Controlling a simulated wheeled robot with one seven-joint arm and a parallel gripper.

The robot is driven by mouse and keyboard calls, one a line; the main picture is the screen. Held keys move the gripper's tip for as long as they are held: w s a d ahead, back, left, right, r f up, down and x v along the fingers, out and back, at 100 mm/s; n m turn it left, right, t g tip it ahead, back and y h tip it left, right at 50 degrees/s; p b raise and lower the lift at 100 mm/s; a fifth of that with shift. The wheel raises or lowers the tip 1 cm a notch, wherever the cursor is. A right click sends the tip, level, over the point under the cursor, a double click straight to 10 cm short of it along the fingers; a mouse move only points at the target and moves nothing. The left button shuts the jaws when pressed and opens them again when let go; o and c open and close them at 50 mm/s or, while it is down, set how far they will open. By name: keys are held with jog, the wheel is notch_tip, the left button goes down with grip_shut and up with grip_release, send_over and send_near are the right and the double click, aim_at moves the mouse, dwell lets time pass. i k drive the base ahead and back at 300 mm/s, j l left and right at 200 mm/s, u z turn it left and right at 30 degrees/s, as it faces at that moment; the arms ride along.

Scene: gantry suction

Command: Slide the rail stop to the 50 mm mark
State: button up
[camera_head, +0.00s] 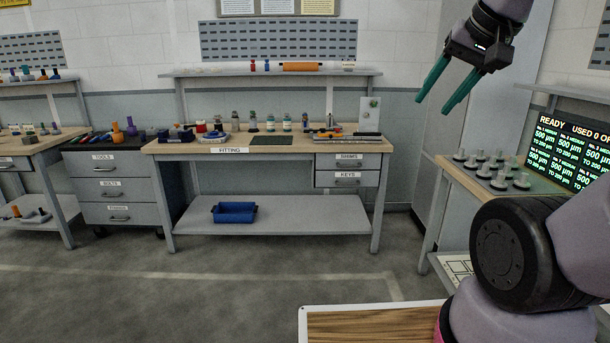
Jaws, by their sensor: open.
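My gripper (432,106) is raised at the upper right, its two teal fingers apart with nothing between them. It points down and to the left, in front of the far wall and well clear of any bench. I cannot make out the rail stop or a 50 mm mark for certain. A long, flat, ruler-like item (348,134) lies at the right end of the bench marked FITTING (188,148); it is too small to tell whether it is the rail.
Bottles and small tools stand along the FITTING bench. A blue bin (234,212) sits on its lower shelf. A drawer cabinet (108,184) stands to its left. At right, a bench holds several grey pegs (498,168) and a screen (572,150). The floor (250,290) ahead is clear.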

aim_at(330, 135)
jog(key=i, duration=2.6)
